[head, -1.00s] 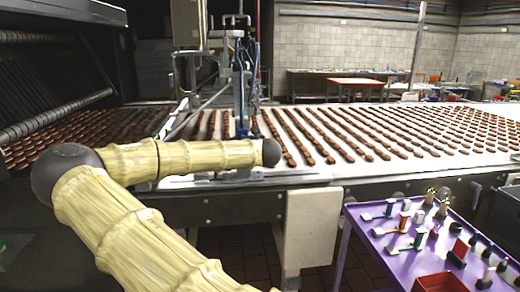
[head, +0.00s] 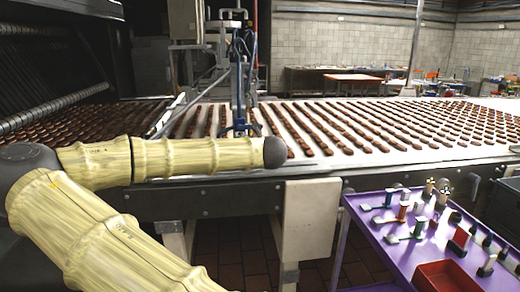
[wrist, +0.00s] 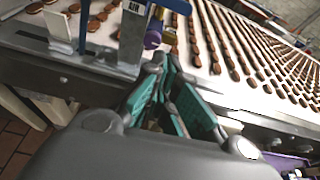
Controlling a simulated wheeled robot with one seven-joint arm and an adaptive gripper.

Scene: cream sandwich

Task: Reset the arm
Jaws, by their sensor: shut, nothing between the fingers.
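My gripper (wrist: 167,68) shows in the wrist view with its teal-padded fingers shut and empty. It is in front of the conveyor's near edge, with a metal bracket and a purple part just beyond the fingertips in the picture. In the head view my pale yellow, ribbed arm (head: 195,158) reaches across the left half, in front of the conveyor. The gripper itself does not show in the head view.
The conveyor (head: 330,172) carries rows of brown cookies. A dark machine (head: 60,50) stands at the left. A purple cart (head: 385,250) at the lower right holds small tools and a red bin (head: 450,277). Tiled floor (head: 235,262) shows below the conveyor.

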